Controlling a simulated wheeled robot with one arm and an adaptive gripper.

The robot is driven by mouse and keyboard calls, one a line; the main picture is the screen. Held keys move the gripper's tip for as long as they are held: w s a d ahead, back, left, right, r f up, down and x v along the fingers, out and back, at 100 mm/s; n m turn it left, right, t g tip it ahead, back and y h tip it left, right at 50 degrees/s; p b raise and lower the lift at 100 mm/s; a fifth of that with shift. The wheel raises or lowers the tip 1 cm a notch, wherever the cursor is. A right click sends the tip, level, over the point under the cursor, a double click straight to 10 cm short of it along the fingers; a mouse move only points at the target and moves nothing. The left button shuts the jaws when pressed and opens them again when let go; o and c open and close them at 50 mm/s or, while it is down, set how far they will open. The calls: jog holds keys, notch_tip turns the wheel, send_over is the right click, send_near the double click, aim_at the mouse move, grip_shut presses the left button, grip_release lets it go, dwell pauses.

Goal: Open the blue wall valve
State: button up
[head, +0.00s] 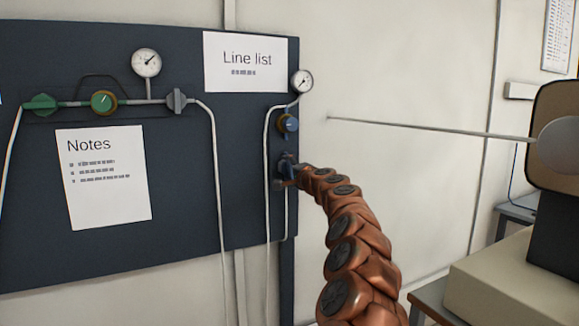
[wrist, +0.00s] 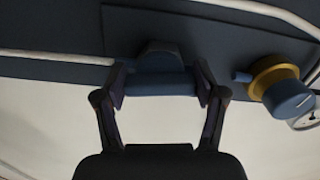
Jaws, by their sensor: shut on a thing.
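The blue wall valve (head: 285,162) is low on the right edge of the dark blue panel, mostly hidden behind my gripper (head: 290,174) in the head view. In the wrist view, my gripper (wrist: 161,86) has one finger at each end of the valve's blue bar handle (wrist: 160,83) and is shut on it. The bar lies across between the fingers, roughly in line with the white pipe (wrist: 60,57). The dark valve body (wrist: 160,54) shows behind the bar.
A blue knob with a brass ring (head: 288,124) sits just above the valve, also close beside my right finger in the wrist view (wrist: 287,97). A gauge (head: 302,80) is above it. A beige box (head: 500,282) stands right.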

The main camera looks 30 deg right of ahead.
jog(key=shift+r+m+p, duration=0.1)
jog(key=shift+m+p, duration=0.35)
jog(key=shift+m, duration=0.45)
jog(key=o, duration=1.2)
jog(key=shift+c, duration=0.2)
jog(key=s, duration=1.2)
jog(key=shift+a, duration=0.45)
